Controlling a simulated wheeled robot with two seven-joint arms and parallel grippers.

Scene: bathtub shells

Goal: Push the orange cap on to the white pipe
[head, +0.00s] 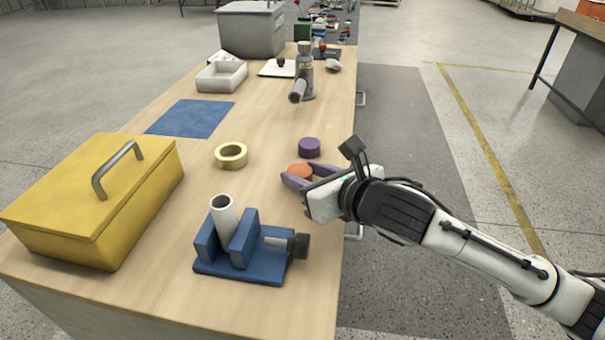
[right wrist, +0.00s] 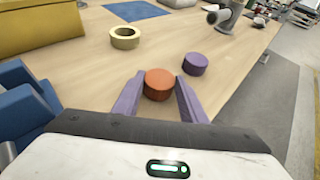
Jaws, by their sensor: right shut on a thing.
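The orange cap (head: 300,171) is a short round disc between the purple fingers of my right gripper (head: 296,177), near the table's right edge. In the right wrist view the cap (right wrist: 158,85) sits between the two fingertips, which are shut on it. I cannot tell whether it touches the table. The white pipe (head: 223,216) stands upright, open end up, in a blue vise (head: 240,266) nearer the front, left of my right gripper. The pipe is not visible in the right wrist view; part of the blue vise (right wrist: 22,98) is. My left gripper is not in view.
A purple cap (head: 309,147) stands just beyond the orange one. A yellow tape ring (head: 231,155) lies further left, and a yellow toolbox (head: 90,200) stands at the left. A blue mat (head: 191,117), white tray (head: 222,76) and grey tool (head: 304,75) are further back.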

